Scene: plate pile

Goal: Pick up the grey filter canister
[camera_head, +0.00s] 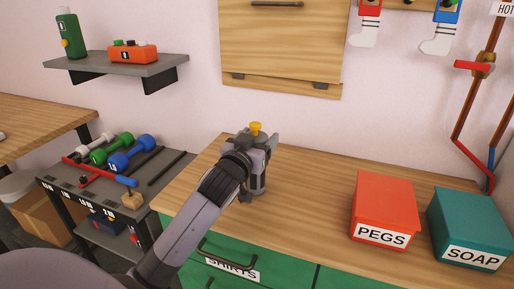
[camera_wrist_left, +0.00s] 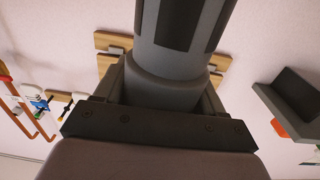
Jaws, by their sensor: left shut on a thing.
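The grey filter canister (camera_head: 259,182) is upright over the wooden counter, with a yellow knob on its top in the head view. My left gripper (camera_head: 258,150) is shut on it, and its arm partly hides the canister's left side. In the left wrist view the canister (camera_wrist_left: 180,50) is a large grey cylinder with darker panels, held between the jaws (camera_wrist_left: 165,95). I cannot tell whether its base touches the counter. My right gripper is not in view.
A red PEGS box (camera_head: 384,205) and a teal SOAP box (camera_head: 468,228) stand to the right on the counter (camera_head: 310,190). A dumbbell rack (camera_head: 85,185) stands at left, below a wall shelf (camera_head: 115,63). Red pipes (camera_head: 470,115) run down the right wall.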

